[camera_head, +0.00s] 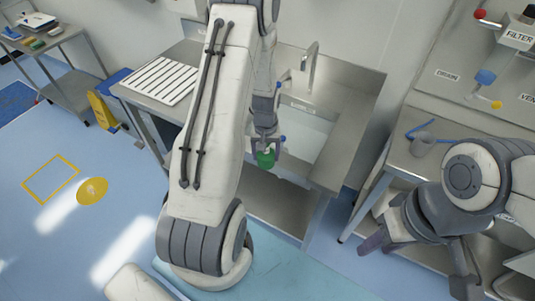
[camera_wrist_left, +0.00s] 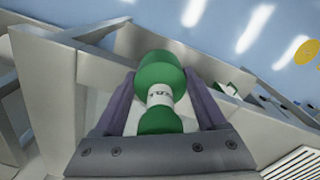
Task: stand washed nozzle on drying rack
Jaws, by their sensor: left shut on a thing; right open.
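My left gripper (camera_head: 268,146) is shut on the green nozzle (camera_head: 265,160). It holds the nozzle in front of the sink, above the lower shelf. In the left wrist view the nozzle (camera_wrist_left: 160,72) has two green ends and a white middle band with print, and sits between the two fingers (camera_wrist_left: 162,105). The white slatted drying rack (camera_head: 160,81) lies on the bench left of the sink, apart from the nozzle. A corner of the rack (camera_wrist_left: 296,164) shows at the lower right of the wrist view. My right gripper (camera_head: 418,264) is open and empty at the lower right.
The steel sink bench (camera_head: 345,135) has a tap (camera_head: 312,62) at the back. A grey cup (camera_head: 422,143) and blue tool stand on the right bench. A yellow floor sign (camera_head: 102,110) stands left of the bench. My left arm hides part of the bench between rack and sink.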

